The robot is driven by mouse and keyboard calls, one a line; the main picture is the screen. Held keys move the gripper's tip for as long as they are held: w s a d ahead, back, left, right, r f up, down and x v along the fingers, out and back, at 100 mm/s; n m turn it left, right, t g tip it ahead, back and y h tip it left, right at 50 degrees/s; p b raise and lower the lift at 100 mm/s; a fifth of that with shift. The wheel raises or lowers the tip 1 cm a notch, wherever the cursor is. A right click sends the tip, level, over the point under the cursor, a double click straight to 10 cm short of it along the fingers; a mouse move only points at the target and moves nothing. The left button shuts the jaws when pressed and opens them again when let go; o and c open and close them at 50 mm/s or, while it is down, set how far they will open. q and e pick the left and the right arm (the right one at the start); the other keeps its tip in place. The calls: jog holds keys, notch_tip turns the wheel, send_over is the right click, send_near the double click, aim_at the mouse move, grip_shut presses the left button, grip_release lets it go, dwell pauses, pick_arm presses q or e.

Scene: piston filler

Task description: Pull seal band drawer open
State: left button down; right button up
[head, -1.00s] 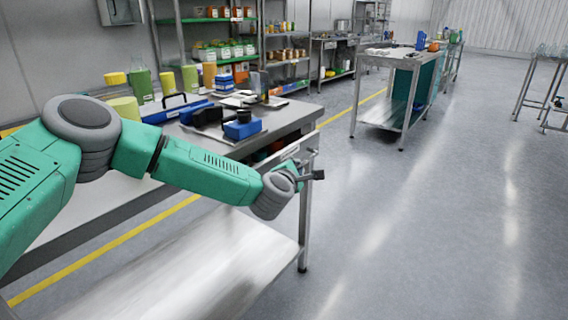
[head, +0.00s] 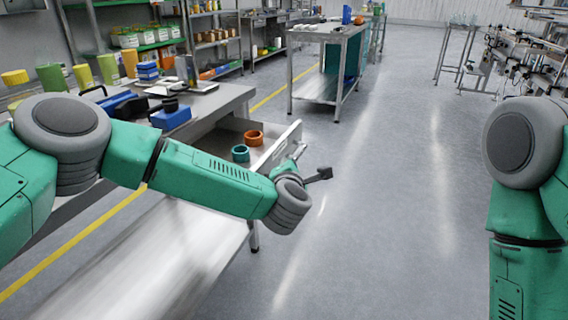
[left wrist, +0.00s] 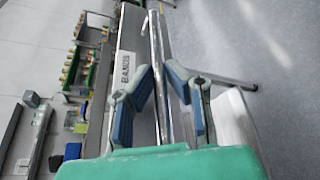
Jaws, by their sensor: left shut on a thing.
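The seal band drawer (head: 274,154) stands pulled out from under the steel bench top in the head view. An orange ring-shaped item (head: 253,138) and a teal one (head: 240,153) lie inside it. My left gripper (head: 310,176) is at the drawer's front, partly hidden behind my wrist. In the left wrist view its blue-padded fingers (left wrist: 161,105) are shut around the drawer's long metal bar handle (left wrist: 157,70), beside a front label reading "BANDS" (left wrist: 125,72). My right arm shows at the right edge of the head view; its gripper is out of frame.
The bench (head: 215,100) carries a blue box (head: 170,118) and several yellow and green containers. Another steel table (head: 330,35) stands further back. The grey floor (head: 400,170) to the right of the drawer is clear.

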pick_arm(q)
jog(key=shift+s+f, duration=0.2)
jog(key=shift+f, duration=0.2)
jog(key=c, duration=1.6)
grip_release()
jog(key=shift+w+r, duration=0.1)
jog(key=shift+r, duration=0.05)
jog(key=shift+r, duration=0.1)
jog(key=v, duration=1.1)
jog(key=shift+s, duration=0.4)
